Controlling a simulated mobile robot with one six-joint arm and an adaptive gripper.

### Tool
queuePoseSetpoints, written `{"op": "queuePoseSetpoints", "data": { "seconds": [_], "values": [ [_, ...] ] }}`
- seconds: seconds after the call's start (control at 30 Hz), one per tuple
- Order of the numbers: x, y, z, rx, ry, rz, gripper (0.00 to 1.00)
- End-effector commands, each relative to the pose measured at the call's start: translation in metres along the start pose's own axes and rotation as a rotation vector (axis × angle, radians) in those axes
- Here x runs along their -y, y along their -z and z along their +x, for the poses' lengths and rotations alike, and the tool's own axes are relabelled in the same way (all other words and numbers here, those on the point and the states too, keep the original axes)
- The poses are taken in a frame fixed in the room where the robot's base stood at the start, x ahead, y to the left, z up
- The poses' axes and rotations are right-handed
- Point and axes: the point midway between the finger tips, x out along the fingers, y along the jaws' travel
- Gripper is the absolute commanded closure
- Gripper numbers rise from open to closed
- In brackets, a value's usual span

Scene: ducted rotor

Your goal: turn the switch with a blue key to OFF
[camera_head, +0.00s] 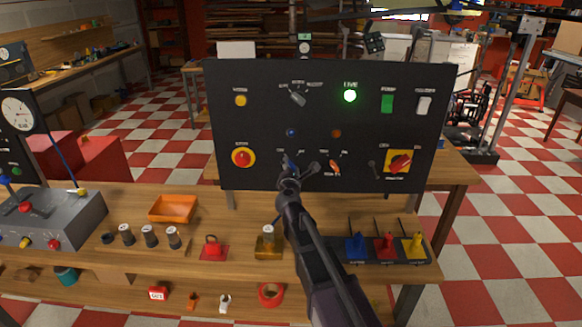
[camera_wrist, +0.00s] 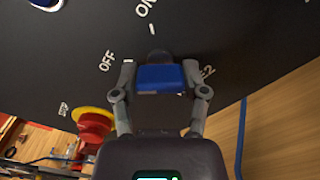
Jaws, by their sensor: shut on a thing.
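The blue key (camera_wrist: 160,77) sits in its switch on the black panel (camera_wrist: 75,35). In the wrist view my gripper (camera_wrist: 161,85) is shut on it, one finger on each side. An OFF mark (camera_wrist: 107,61) is left of the key, an ON mark (camera_wrist: 145,8) is above it, and a partly covered mark ending in 2 is at the right. I cannot tell exactly which mark the key points to.
A red knob on yellow (camera_head: 243,157) is left of the key. An orange-red key (camera_head: 335,167) and a red-yellow rotary switch (camera_head: 399,162) are at its right. A green lamp (camera_head: 350,95) under LIVE is lit. Padlocks, an orange tray (camera_head: 173,208) and coloured tags crowd the bench below.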

Motion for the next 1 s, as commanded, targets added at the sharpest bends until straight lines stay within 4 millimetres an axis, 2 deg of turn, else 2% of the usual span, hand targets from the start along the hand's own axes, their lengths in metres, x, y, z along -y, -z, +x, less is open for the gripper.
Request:
{"op": "queuePoseSetpoints", "data": {
  "seconds": [0.07,0.1,0.17,0.2,0.73,1.0],
  "values": [
    [-0.001,0.0,0.002,0.0,-0.001,-0.004,0.9],
    [-0.001,0.0,0.002,0.0,-0.001,-0.004,0.31],
    [-0.001,0.0,0.002,0.0,-0.001,-0.003,0.13],
    [-0.001,0.0,0.002,0.0,-0.001,-0.003,0.09],
    [0.0,0.0,-0.004,0.0,-0.001,0.0,0.09],
    [0.0,-0.001,-0.03,0.0,-0.001,0.0,0.09]
  ]
}}
